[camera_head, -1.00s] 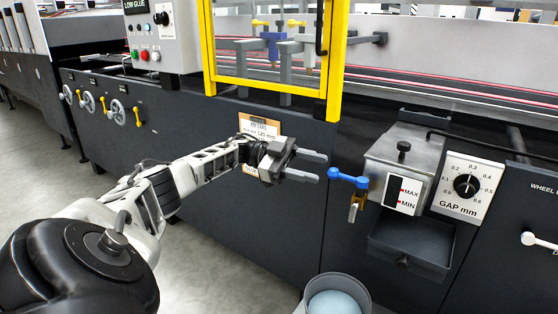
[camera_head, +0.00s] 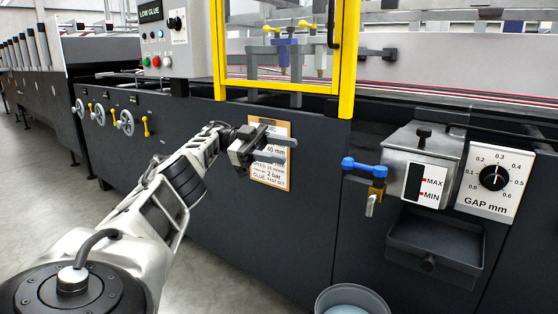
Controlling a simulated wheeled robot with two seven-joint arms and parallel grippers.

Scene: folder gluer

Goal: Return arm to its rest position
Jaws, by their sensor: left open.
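My left arm comes in from the lower left of the head view. Its gripper (camera_head: 268,146) is open and empty, in front of the paper notice (camera_head: 272,172) on the dark machine front, and hides part of the notice. The blue-handled valve (camera_head: 363,167) is to the right of the gripper, clearly apart from it. My right gripper is not in view.
The glue pot (camera_head: 425,148) with its MAX/MIN gauge and drip tray (camera_head: 432,250) is right of the valve. A bucket (camera_head: 350,302) stands on the floor below. The yellow-framed guard (camera_head: 346,70) rises above. Floor at left is clear.

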